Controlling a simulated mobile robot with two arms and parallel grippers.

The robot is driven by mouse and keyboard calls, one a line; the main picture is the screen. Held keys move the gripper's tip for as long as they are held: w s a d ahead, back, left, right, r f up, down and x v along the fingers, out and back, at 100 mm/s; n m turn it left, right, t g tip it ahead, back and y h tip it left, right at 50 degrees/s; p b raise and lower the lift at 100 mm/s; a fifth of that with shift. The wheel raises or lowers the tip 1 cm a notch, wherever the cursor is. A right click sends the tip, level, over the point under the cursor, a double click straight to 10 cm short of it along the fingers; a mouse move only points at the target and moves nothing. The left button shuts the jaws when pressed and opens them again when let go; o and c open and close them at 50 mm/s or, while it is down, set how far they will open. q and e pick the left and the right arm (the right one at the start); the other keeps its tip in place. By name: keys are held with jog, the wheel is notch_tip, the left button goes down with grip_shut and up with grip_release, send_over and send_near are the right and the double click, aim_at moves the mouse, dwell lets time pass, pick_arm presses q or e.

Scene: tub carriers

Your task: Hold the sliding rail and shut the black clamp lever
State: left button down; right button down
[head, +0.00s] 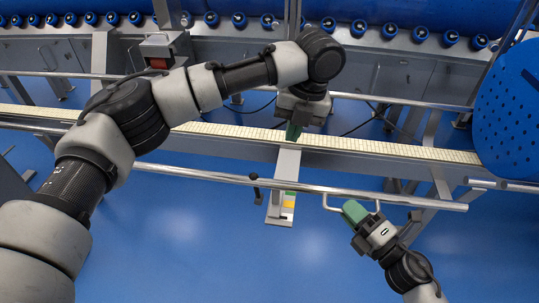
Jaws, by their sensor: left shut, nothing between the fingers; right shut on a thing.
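The sliding rail (205,173) is a long chrome tube running across the view in front of the conveyor. A small U-shaped handle (326,203) hangs from its right part. My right gripper (354,211), with green fingertips, is shut on this handle; its fingers hide part of it. My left gripper (293,132) points down at the conveyor, behind and to the right of the lever. It is shut, empty and apart from the lever.
A conveyor with a pale belt (390,151) crosses behind the rail. A grey plate (285,170) with coloured labels slopes down under the rail near the lever. A blue perforated panel (508,110) stands at right. Blue floor in front is clear.

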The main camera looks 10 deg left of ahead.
pick_arm(q)
send_over(257, 188)
jog(key=w+d, duration=0.1)
jog(key=d, duration=0.1)
jog(key=shift+w+d+f+x, duration=0.15)
jog(key=shift+d+x, duration=0.2)
jog(key=shift+x, duration=1.5)
jog(key=shift+w+d+x, duration=0.1)
jog(key=shift+d+x, duration=0.25)
jog(key=shift+x, duration=1.5)
jog(key=shift+w+d+f+x, duration=0.15)
jog(key=shift+d+x, duration=0.2)
jog(key=shift+x, duration=1.5)
jog(key=shift+r, duration=0.1)
jog(key=shift+a+h, duration=1.4)
jog(key=shift+a, duration=0.2)
